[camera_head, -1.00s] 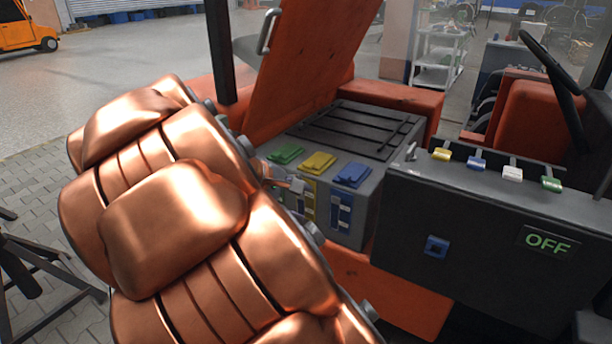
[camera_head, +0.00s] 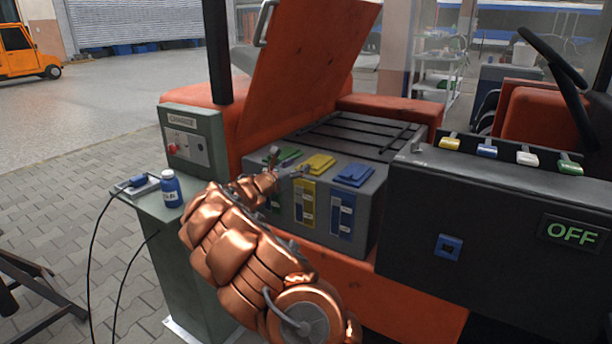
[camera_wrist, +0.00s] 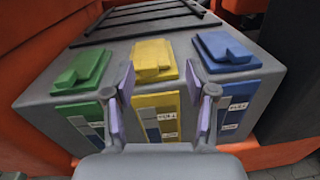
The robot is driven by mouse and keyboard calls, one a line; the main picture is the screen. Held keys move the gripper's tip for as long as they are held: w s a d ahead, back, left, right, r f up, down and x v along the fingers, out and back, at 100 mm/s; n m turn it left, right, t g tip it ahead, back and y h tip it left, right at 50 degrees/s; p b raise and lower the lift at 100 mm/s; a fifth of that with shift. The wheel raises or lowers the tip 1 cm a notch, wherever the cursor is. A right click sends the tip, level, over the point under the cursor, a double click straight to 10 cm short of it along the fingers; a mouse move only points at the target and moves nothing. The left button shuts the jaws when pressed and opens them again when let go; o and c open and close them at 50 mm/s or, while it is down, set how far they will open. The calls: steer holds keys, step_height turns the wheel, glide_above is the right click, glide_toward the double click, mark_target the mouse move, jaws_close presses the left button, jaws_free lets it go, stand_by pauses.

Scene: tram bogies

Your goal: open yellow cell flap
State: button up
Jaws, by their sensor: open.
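The yellow cell flap (camera_head: 318,163) lies flat on top of the grey battery box (camera_head: 372,205), between a green flap (camera_head: 285,157) and a blue flap (camera_head: 354,175). A yellow panel with a level strip is on the box front below it. In the wrist view the yellow flap (camera_wrist: 153,60) looks closed, with a raised block on it. My gripper (camera_wrist: 160,88) is open, its two purple-padded fingers either side of the yellow flap in the picture. The green flap (camera_wrist: 83,70) is left of it and the blue flap (camera_wrist: 226,52) right. I cannot tell whether the fingers touch anything.
The raised orange hood (camera_head: 305,70) stands behind the box. A dark panel marked OFF (camera_head: 490,240) with small coloured flaps is at right. A green-grey charger cabinet (camera_head: 190,140) and a blue-labelled bottle (camera_head: 171,188) are at left.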

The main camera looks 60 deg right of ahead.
step_height(320, 180, down, 4)
steer(key=w+d+n+t, duration=0.1)
steer(key=w+n, duration=0.1)
glide_toward(316, 161)
steer(key=r, duration=0.1)
steer(key=shift+s+d+r+b, duration=0.1)
steer(key=shift+d+b, duration=0.2)
steer(key=shift+d, duration=0.5)
steer(key=shift+d+r, duration=0.15)
steer(key=shift+d, duration=0.4)
jaws_close()
